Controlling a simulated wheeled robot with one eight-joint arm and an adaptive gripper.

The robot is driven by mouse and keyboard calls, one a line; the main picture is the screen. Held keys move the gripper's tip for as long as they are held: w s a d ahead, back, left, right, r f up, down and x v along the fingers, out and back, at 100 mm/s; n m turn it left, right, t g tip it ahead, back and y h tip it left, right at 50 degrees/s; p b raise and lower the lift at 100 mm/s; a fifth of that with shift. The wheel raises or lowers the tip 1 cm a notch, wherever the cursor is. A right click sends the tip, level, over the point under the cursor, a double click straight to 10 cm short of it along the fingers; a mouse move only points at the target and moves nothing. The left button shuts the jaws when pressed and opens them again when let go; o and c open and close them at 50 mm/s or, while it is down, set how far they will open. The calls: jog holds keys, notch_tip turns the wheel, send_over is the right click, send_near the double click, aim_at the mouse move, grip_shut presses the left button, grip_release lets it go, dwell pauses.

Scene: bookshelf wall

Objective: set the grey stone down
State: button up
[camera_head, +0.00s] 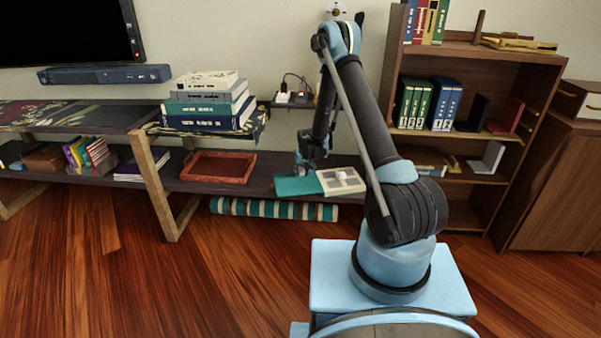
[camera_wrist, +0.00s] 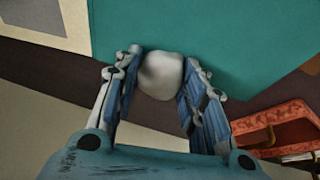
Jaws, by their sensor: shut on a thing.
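The grey stone (camera_wrist: 161,75) is a pale, rounded lump between my fingertips in the wrist view. My gripper (camera_wrist: 160,82) is shut on it, with a jointed finger on each side. Behind the stone is a flat teal surface (camera_wrist: 235,35). In the head view my gripper (camera_head: 304,167) is low over the teal surface (camera_head: 298,186) on the low shelf. I cannot make out the stone there, and I cannot tell whether it touches the teal surface.
A pale compartment tray (camera_head: 325,190) adjoins the teal surface on the right. A red-brown tray (camera_head: 248,178) lies to the left on the low shelf (camera_head: 262,186). A stack of books (camera_head: 205,108) stands above it. A bookcase (camera_head: 487,52) rises on the right.

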jog(key=o, duration=1.2)
jog(key=s+d+r, duration=0.4)
jog(key=r, duration=0.4)
jog(key=s+d+r+m, duration=0.1)
jog(key=s+d+r, duration=0.25)
jog(key=r, duration=0.55)
jog(key=s+d+r, duration=0.3)
jog(key=s+r, duration=0.2)
jog(key=r, duration=0.3)
jog(key=s+d+r+h, duration=0.1)
jog(key=s+d+r, duration=0.65)
jog(key=s, duration=0.35)
jog(key=s+d+m, duration=0.1)
jog(key=s+d, duration=0.2)
jog(key=s, duration=0.6)
jog(key=s+d+f+m+g, duration=0.1)
jog(key=s+d, duration=0.2)
jog(key=s, duration=0.7)
jog(key=s+d+g, duration=0.1)
jog(key=s+d, duration=0.2)
jog(key=s, duration=0.7)
jog(key=shift+f+m+h, duration=0.3)
jog(key=shift+f+m, duration=0.05)
jog(key=shift+m, duration=0.05)
